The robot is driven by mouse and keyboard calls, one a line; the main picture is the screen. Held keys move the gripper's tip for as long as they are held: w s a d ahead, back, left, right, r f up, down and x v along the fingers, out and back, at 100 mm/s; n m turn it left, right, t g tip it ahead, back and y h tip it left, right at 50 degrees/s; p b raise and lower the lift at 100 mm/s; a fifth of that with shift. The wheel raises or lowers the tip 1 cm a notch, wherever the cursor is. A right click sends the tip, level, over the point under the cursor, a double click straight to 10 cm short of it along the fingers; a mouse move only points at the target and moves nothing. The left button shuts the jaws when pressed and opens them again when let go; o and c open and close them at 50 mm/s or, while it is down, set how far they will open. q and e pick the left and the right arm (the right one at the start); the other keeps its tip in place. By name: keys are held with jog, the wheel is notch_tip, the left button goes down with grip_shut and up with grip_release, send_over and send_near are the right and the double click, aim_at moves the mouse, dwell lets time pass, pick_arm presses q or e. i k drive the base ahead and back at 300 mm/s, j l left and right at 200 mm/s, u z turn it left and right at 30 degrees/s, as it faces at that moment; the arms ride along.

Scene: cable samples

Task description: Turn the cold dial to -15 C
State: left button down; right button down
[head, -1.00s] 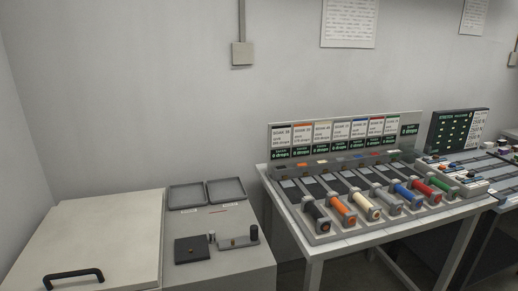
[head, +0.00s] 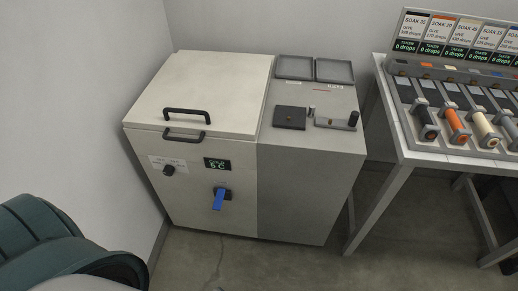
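A pale chest-like cabinet (head: 200,90) stands against the wall in the head view. Neither of my grippers is in view.
Part of my own body, teal, fills the lower left corner. The cabinet lid has a black handle (head: 187,113); another handle (head: 184,135) is on its front edge. A grey side unit (head: 310,165) adjoins it. A table (head: 440,160) with several coloured rollers stands right. Floor in front is clear.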

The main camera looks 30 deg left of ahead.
aim_at(168, 171)
jog(key=k+u, duration=0.15)
jog(key=u, duration=1.45)
